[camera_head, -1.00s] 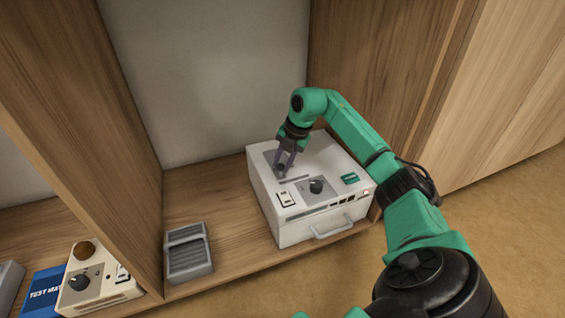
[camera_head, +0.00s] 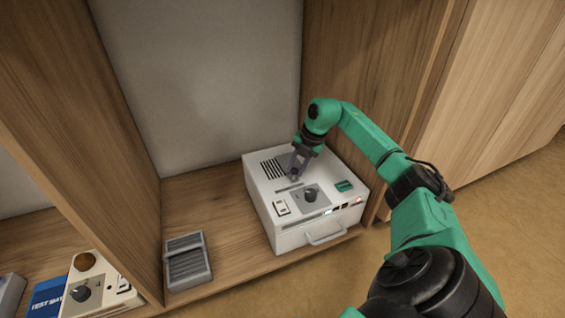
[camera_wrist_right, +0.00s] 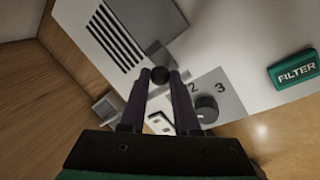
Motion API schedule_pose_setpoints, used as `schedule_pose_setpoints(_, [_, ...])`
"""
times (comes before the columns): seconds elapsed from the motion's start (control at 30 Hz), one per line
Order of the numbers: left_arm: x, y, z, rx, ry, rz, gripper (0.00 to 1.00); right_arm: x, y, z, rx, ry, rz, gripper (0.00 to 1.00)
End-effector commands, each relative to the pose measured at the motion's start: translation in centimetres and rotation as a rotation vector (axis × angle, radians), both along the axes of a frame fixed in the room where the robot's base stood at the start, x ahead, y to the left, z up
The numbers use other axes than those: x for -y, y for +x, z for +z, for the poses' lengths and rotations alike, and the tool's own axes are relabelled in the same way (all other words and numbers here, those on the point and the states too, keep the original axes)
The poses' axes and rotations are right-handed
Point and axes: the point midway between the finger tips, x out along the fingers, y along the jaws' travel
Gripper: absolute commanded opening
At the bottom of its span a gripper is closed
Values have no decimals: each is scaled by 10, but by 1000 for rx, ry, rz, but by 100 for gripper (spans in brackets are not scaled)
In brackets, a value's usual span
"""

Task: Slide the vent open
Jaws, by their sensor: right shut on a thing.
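A white box-shaped device (camera_head: 262,199) stands on the wooden shelf. The vent slots (camera_head: 270,169) on its top are uncovered on the left side; they also show in the wrist view (camera_wrist_right: 115,38). A grey sliding vent cover (camera_wrist_right: 150,22) lies to the right of the slots. My right gripper (camera_head: 294,177) reaches down onto the top and is shut on the cover's dark round knob (camera_wrist_right: 158,76). The fingers hide part of the cover in the head view. My left gripper is not in view.
The device also carries a rotary dial (camera_head: 310,194), a white rocker switch (camera_head: 282,207), a green FILTER label (camera_head: 344,186) and a front handle (camera_head: 326,233). A grey ribbed tray (camera_head: 187,262) stands to the left. A wooden side panel rises close behind my right arm.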

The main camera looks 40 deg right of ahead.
Motion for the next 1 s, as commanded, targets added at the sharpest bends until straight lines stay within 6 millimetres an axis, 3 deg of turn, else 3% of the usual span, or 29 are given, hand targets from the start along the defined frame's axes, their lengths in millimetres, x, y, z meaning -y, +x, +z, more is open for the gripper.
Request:
schedule_pose_setpoints(0.1, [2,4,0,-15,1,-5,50,11,-5,1,-5,-1,-1,0])
schedule_pose_setpoints(0.37, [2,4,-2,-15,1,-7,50,13,-6,-1,-4,-6,-2,0])
schedule_pose_setpoints(0.4, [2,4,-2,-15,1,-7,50,14,-6,-1,-5,-6,-3,38])
schedule_pose_setpoints(0.47, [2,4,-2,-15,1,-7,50,13,-6,-1,-4,-6,-3,60])
schedule_pose_setpoints(0.83, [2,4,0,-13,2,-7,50,12,-5,4,-1,-3,-1,60])
schedule_pose_setpoints(1.0, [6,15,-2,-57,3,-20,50,17,-13,34,-1,-7,-1,60])
